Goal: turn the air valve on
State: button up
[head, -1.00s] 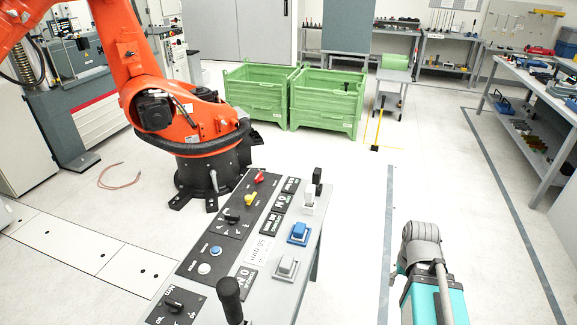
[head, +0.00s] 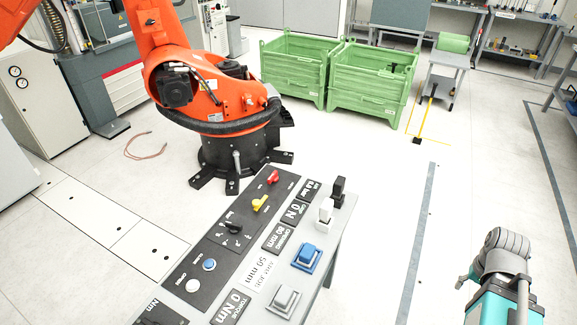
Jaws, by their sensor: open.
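A control panel (head: 215,277) slopes across the lower middle of the head view. On its dark strip are a red handle (head: 272,178), a yellow handle (head: 260,203) and a black knob (head: 232,228). The lettering beside them is too small to tell which one is the air valve. A display near the top of the panel (head: 310,190) seems to read 0.0 bar. My arm, teal and grey, shows at the lower right, apart from the panel. My gripper is outside the view.
The panel also carries a blue button (head: 209,264), a white button (head: 192,286), a blue switch (head: 308,256) and a grey switch (head: 284,298). An orange robot arm (head: 205,90) stands behind it. Green crates (head: 370,95) stand farther back. The floor right of the panel is clear.

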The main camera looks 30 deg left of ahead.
aim_at(273, 178)
jog(key=u, duration=0.1)
jog(key=i, duration=0.75)
jog(key=u, duration=0.65)
jog(key=i, duration=0.6)
jog(key=u, duration=0.4)
jog(key=k, duration=0.9)
jog(key=u, duration=0.15)
jog(key=i, duration=0.7)
